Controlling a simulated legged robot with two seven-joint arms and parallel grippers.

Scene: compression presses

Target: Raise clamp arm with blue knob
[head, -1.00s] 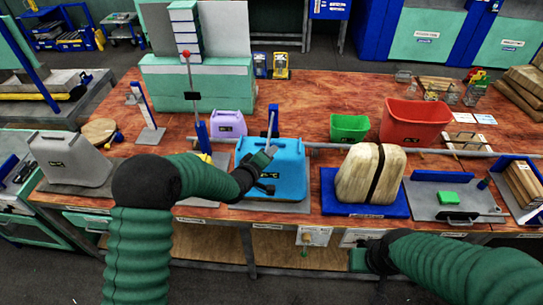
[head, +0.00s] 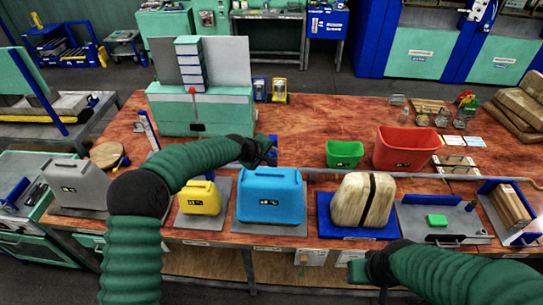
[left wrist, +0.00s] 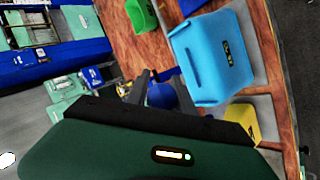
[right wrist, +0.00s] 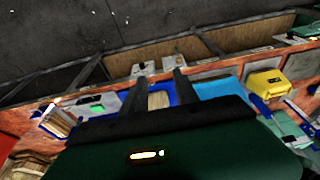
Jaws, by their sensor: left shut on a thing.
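My left gripper (head: 268,149) is behind the blue jug-shaped block (head: 270,196) in the head view. It is shut on the blue knob (left wrist: 162,95), which shows by the fingers in the left wrist view. The clamp arm itself is mostly hidden by my gripper and the block, and nothing lies across the block's front or top. The blue block stands on a grey plate (head: 243,231). My right gripper (head: 375,277) is low, just in front of the table edge. Its fingers stand apart and empty in the right wrist view (right wrist: 160,92).
A yellow jug-shaped block (head: 200,198) stands left of the blue one, and a grey one (head: 77,184) is further left. A wooden block (head: 361,200) sits on a blue base at right. Green (head: 344,154) and red (head: 405,150) bins stand behind, near a long rail (head: 430,177).

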